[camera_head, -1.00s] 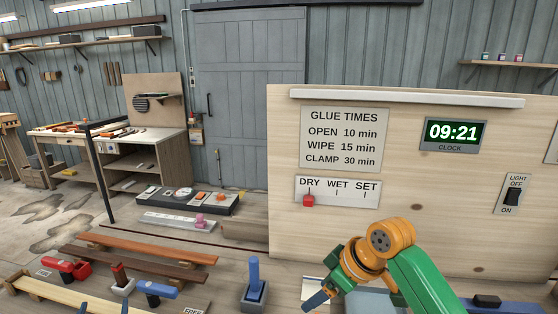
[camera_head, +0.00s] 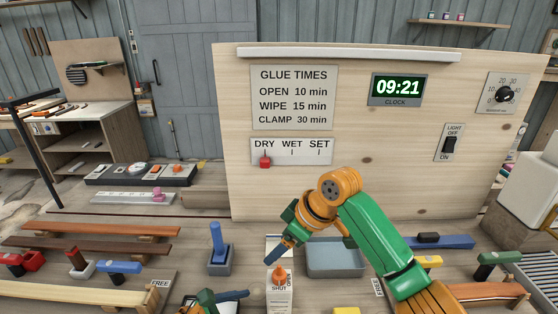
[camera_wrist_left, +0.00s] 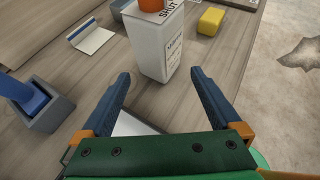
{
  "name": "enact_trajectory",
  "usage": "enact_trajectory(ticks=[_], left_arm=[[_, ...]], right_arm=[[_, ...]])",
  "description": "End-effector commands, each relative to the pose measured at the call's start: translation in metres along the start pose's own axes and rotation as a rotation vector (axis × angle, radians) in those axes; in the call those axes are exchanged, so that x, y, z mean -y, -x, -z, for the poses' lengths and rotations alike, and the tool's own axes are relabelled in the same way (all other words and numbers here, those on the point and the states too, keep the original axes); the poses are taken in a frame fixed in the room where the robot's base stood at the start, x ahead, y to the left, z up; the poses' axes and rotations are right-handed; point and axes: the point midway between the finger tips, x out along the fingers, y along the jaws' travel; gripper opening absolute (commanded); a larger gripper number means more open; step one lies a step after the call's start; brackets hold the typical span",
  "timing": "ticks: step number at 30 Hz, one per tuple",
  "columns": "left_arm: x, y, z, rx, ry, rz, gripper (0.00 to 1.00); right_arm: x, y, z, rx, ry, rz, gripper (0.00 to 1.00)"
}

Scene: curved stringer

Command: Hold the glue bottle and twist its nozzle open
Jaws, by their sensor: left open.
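The glue bottle is a white box-shaped bottle (camera_head: 279,301) at the bottom middle of the head view. Its orange nozzle (camera_head: 279,275) stands on top, beside the words SHUT and OPEN; I cannot tell which way it is turned. In the left wrist view the bottle (camera_wrist_left: 158,50) stands upright just beyond my open left gripper (camera_wrist_left: 162,76), apart from both fingers. The nozzle (camera_wrist_left: 152,5) is cut off by the upper edge there. My left gripper also shows left of the bottle in the head view. My right gripper (camera_head: 285,247) is above the nozzle, fingers tilted down-left; its opening is unclear.
A grey tray (camera_head: 336,259) lies right of the bottle. A blue-handled tool in a grey holder (camera_head: 219,260) stands to the left. A yellow block (camera_wrist_left: 211,20) is near the bottle. The wooden panel (camera_head: 340,195) rises behind. Clamps and wood strips lie at both sides.

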Motion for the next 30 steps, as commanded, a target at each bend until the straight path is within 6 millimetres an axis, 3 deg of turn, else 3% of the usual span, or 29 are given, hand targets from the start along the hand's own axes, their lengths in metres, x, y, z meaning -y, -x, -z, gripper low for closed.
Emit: enact_trajectory(ticks=[12,18,25,26,30], left_arm=[[-0.002,-0.076,-0.001,-0.001,-0.001,-0.004,0.97],[-0.001,-0.089,0.000,-0.003,-0.004,-0.004,0.97],[-0.001,-0.089,0.001,-0.003,-0.005,-0.005,0.97],[-0.001,-0.089,0.001,-0.003,-0.005,-0.005,0.96],[-0.002,-0.089,0.001,-0.003,-0.005,-0.005,0.58]], right_arm=[[0.000,0.000,0.000,0.000,0.000,0.000,0.75],[0.000,0.000,0.000,0.000,0.000,0.000,0.75],[0.000,0.000,0.000,0.000,0.000,0.000,0.75],[0.000,0.000,0.000,0.000,0.000,0.000,0.75],[0.000,0.000,0.000,0.000,0.000,0.000,0.75]])
